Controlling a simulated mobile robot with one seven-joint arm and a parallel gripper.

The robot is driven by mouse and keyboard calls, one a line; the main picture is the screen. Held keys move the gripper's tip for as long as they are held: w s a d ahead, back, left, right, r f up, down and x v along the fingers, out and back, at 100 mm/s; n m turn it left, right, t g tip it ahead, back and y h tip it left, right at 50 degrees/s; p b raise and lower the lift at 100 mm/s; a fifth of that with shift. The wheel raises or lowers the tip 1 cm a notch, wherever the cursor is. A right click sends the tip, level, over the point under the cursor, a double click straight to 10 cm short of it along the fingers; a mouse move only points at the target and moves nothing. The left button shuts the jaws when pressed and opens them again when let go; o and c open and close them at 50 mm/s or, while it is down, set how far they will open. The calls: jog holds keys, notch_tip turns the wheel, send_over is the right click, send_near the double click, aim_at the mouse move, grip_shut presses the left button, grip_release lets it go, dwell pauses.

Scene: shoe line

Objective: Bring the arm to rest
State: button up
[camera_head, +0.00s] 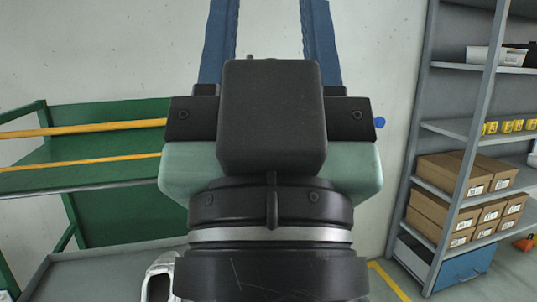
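My gripper (268,25) is seen from behind in the head view, in the middle of the picture and close to the camera. Its dark housing and pale green body hide what lies straight behind them. Two blue fingers point up and stand wide apart, with bare wall showing between them. The fingertips are cut off by the top edge. Nothing shows held between the visible parts of the fingers.
A green rack (100,216) with yellow rails (80,129) stands at the left above a grey surface (95,272). At the right, a grey shelf unit (454,130) holds cardboard boxes (441,172), yellow items (512,126) and a blue bin (463,268). Wall shows between them.

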notch_tip(320, 180, up, 14)
jog(key=p, duration=1.3)
jog(key=shift+r, duration=0.25)
